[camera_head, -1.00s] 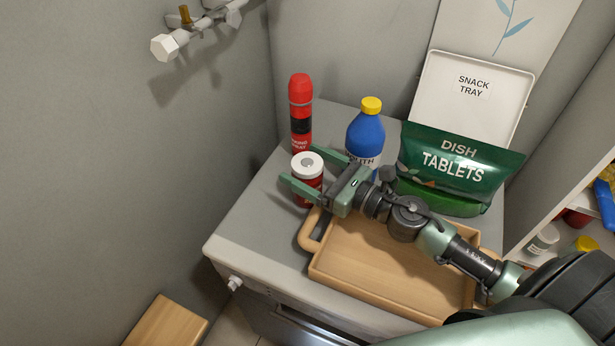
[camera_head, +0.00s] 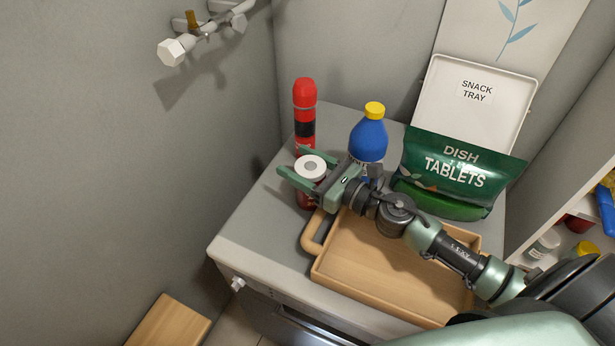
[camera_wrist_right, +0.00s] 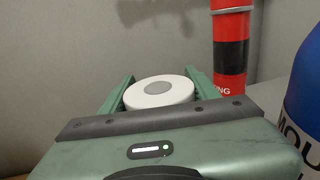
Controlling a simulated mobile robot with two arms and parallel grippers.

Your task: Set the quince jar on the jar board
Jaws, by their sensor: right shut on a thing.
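A jar with a white lid with a grey disc on it and a dark red body (camera_head: 305,200) stands at the left of the grey counter top. Its lid also shows between the fingers in the right wrist view (camera_wrist_right: 158,92). Its label cannot be read. My right gripper (camera_head: 292,162) is shut on the jar, one finger on each side just below the lid. I cannot tell whether the jar is lifted off the counter. A plain wooden board (camera_head: 168,322) shows at the lower left, partly cut off; I cannot tell whether it is the jar board. My left gripper is not in view.
A red spray can (camera_head: 304,108) stands close behind the jar, with a blue bottle (camera_head: 368,138) to its right. A green dish tablets bag (camera_head: 455,170), a white snack tray (camera_head: 478,92) and a wooden handled tray (camera_head: 375,275) crowd the right. The counter's front left is clear.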

